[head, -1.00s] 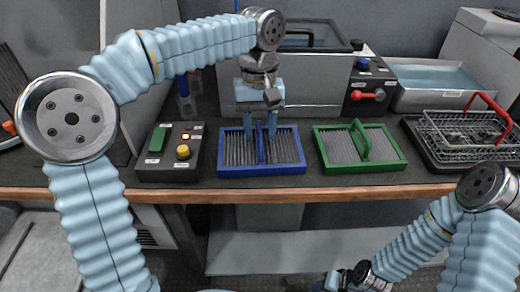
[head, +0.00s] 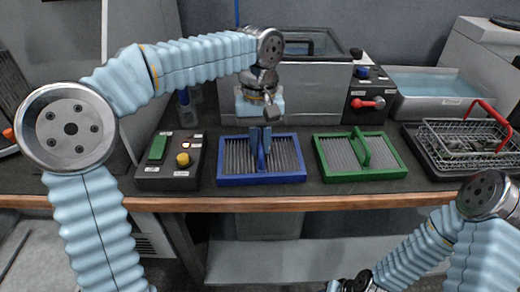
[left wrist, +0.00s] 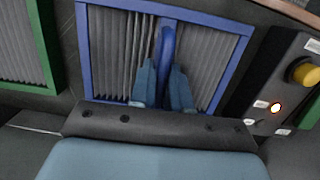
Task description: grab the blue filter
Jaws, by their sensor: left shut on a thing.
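The blue filter (head: 287,155), a blue frame with grey pleats and a raised handle, lies flat on the bench. My left gripper (head: 262,146) reaches down from above, its fingers shut on the handle. The left wrist view shows the two blue fingers (left wrist: 165,90) on either side of the blue handle (left wrist: 166,48), with the pleats behind. The lower ends of the fingers and their contact are partly hidden. My right gripper (head: 347,286) is barely in view at the bottom edge, and its jaws cannot be made out.
A green filter (head: 336,154) lies just right of the blue one. A control box (head: 166,182) with a yellow knob stands to the left. A wire basket (head: 465,146) with a red handle sits at the right. A steel tank (head: 310,92) stands behind.

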